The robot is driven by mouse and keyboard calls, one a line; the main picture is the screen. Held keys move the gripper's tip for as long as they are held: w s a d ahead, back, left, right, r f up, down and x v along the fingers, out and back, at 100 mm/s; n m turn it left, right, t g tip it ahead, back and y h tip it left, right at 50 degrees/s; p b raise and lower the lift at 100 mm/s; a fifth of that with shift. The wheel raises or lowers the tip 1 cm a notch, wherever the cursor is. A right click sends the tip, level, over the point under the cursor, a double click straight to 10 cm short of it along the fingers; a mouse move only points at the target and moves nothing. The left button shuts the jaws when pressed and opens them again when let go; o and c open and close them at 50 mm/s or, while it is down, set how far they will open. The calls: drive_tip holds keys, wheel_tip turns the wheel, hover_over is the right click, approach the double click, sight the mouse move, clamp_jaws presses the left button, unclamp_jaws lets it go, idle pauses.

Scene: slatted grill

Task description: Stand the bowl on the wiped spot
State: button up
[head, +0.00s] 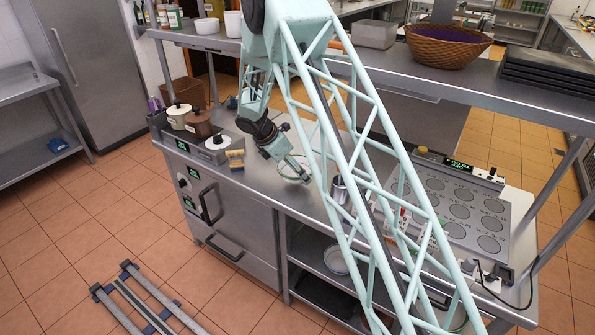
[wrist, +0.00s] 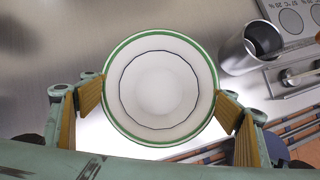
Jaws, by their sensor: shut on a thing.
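The bowl (wrist: 160,90) is white with a green rim band and a thin dark line inside. In the wrist view I look straight down into it, and it is empty. My gripper (wrist: 163,102) is shut on the bowl, with one ribbed yellow finger pad at its left side and one at its right. In the head view my gripper (head: 294,169) is over the steel counter (head: 278,205), left of the metal cup. I cannot tell whether the bowl touches the counter. No wiped spot stands out clearly on the steel.
A metal cup (head: 339,188) stands close on the right, and also in the wrist view (wrist: 250,48). Beyond it is a hob with round plates (head: 455,205). Pots (head: 197,123) and a sponge-like block (head: 236,160) are at the left. A shelf (head: 420,75) runs behind.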

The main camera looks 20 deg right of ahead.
drive_tip(key=shift+a, duration=0.1)
drive_tip(key=shift+s+a+r+n+t+b, duration=0.3)
drive_tip(key=shift+s+a+n+b, duration=0.2)
drive_tip(key=shift+s+a+b, duration=0.35)
drive_tip(key=shift+s+a+r+n+t+y+b, duration=0.15)
drive_tip(key=shift+s+a+r+n+t+b, duration=0.1)
drive_tip(key=shift+s+a+n+b, duration=0.55)
drive_tip(key=shift+s+a+r+n+t+y+b, duration=0.2)
drive_tip(key=shift+s+a+n+b, duration=0.2)
drive_tip(key=shift+s+a+b, duration=0.7)
drive_tip(key=shift+s+a+r+n+t+y+b, duration=0.15)
drive_tip(key=shift+s+a+r+n+t+b, duration=0.1)
drive_tip(key=shift+s+a+n+b, duration=0.55)
drive_tip(key=shift+s+a, duration=0.1)
drive_tip(key=shift+a, duration=0.05)
drive_tip(key=w, duration=0.5)
drive_tip(key=w+f+p, duration=0.1)
drive_tip(key=w, duration=1)
drive_tip(key=shift+d+f, duration=0.25)
drive_tip(key=shift+f, duration=0.05)
drive_tip(key=shift+f, duration=1.75)
drive_tip(key=shift+f, duration=0.15)
